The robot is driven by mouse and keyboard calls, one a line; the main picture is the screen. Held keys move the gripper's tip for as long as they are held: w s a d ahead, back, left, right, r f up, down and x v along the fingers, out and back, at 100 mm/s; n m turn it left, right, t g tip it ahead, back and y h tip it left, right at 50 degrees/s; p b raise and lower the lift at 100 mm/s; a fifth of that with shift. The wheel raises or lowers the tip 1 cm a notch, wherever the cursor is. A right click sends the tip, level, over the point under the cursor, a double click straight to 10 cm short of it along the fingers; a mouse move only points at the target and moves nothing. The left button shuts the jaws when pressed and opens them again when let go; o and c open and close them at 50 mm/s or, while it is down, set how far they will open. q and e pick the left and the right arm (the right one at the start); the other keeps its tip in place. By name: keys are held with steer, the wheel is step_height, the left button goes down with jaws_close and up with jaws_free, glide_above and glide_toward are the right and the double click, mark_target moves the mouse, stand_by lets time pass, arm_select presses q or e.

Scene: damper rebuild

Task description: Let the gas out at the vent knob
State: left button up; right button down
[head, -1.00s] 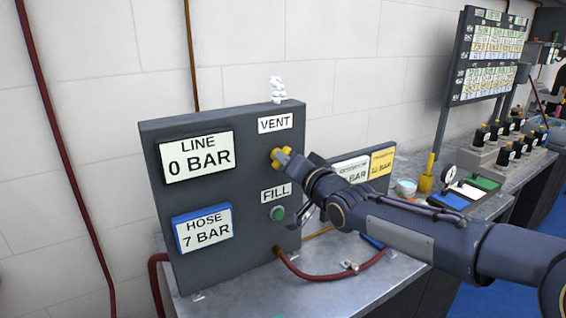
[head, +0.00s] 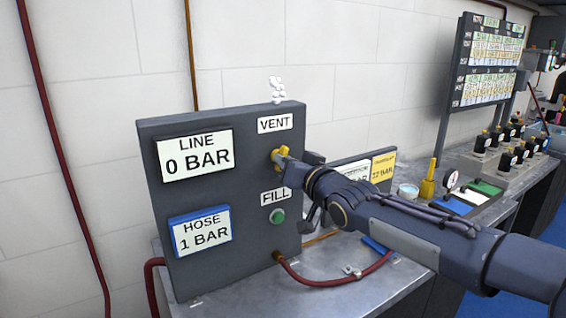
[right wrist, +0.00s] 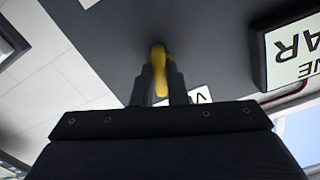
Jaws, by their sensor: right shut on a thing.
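The yellow vent knob (head: 277,158) is on the dark grey panel (head: 150,220), below the VENT label (head: 275,123). My right gripper (head: 283,156) is shut on it. In the right wrist view the knob (right wrist: 158,70) sits between the two fingers (right wrist: 160,85). White puffs (head: 277,90) rise above the panel's top edge. The LINE display (head: 196,155) reads 0 BAR. The HOSE display (head: 201,231) reads 1 BAR. The left gripper is out of view.
The green FILL button (head: 277,216) sits below the knob. A red hose (head: 330,281) runs from the panel across the metal bench (head: 250,293). A yellow-labelled sign (head: 383,167), a small gauge (head: 452,180) and coloured trays (head: 484,188) stand to the right, partly behind my arm.

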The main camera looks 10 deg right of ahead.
steer(key=shift+f, duration=0.15)
steer(key=n+b, duration=0.2)
steer(key=n, duration=0.2)
steer(key=c, duration=1.3)
jaws_free()
steer(key=shift+p+v, duration=0.9)
steer(key=shift+v, duration=2.65)
